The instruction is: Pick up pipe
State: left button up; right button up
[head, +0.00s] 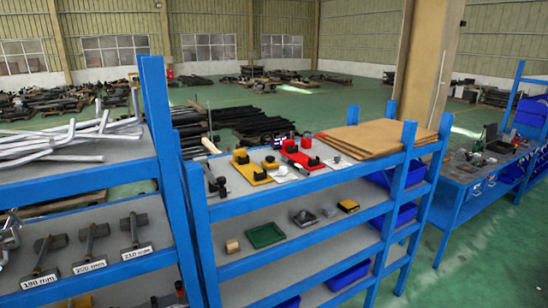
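Several silver bent pipes (75,140) lie in a loose pile on the top shelf of the blue rack at the left. Some of their ends stick up, and the pile runs out of the picture at the left edge. Long black pipes (255,127) lie in stacks on the green floor behind the racks. I cannot tell which pipe the task means. Neither of my grippers shows in the head view.
Blue posts (160,125) stand between the left rack and the middle rack (290,190). The middle rack holds yellow and red tools, brown sheets (375,138) and a green tray (265,235). Labelled tools (90,245) stand below the pipes. Open floor (480,240) lies at the right.

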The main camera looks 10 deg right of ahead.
aim_at(211, 176)
jog(key=z, duration=1.85)
jog(key=i, duration=2.75)
jog(key=u, duration=3)
